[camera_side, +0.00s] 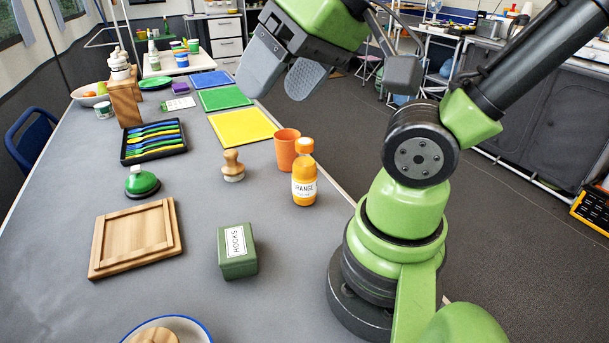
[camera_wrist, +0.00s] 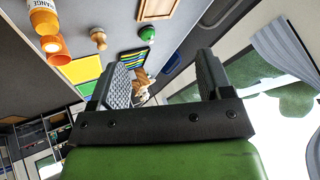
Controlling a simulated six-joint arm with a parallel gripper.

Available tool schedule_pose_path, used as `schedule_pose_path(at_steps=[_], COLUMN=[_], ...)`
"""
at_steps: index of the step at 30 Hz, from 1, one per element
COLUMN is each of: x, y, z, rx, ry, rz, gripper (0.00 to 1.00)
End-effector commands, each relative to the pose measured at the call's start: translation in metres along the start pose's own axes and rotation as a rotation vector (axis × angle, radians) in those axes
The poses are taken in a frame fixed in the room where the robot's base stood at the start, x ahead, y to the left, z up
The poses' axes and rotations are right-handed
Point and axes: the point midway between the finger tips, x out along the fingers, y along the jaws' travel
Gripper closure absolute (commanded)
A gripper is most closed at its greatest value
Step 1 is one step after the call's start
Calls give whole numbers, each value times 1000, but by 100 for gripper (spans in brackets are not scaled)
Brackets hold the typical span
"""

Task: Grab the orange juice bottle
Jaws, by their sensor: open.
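The orange juice bottle (camera_side: 304,176) stands upright on the grey table near its right edge, with an orange cap and a white label. An orange cup (camera_side: 287,149) stands just behind it. In the wrist view the bottle (camera_wrist: 43,18) shows at the top left, cut off by the frame edge, with the cup (camera_wrist: 54,47) beside it. My gripper (camera_side: 283,78) is open and empty, raised well above the table and apart from the bottle. In the wrist view its two fingers (camera_wrist: 160,85) are spread apart with nothing between them.
A wooden stamp-like knob (camera_side: 232,167) stands left of the bottle. A green hooks box (camera_side: 237,251) and a wooden board (camera_side: 136,239) are nearer the camera. A yellow mat (camera_side: 243,127) lies behind, and a cutlery tray (camera_side: 154,142) is farther left. Bare table surrounds the bottle's left and front.

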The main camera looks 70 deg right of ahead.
Motion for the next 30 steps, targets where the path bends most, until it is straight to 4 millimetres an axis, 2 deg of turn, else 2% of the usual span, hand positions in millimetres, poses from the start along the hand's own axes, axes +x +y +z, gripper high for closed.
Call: schedule_pose_path(at_steps=[5,9,13,18,22,30], x=[20,42,61,77,82,110], y=[30,78,130,185,206,220], z=[-33,-60,-70,-67,-63,-44], rx=[-44,-97,-134,-166,-181,-187], ry=[-91,-224,-361,-495,-544,-560], rz=[150,263,312,314,304,297], gripper=[28,28,28,28,28,28])
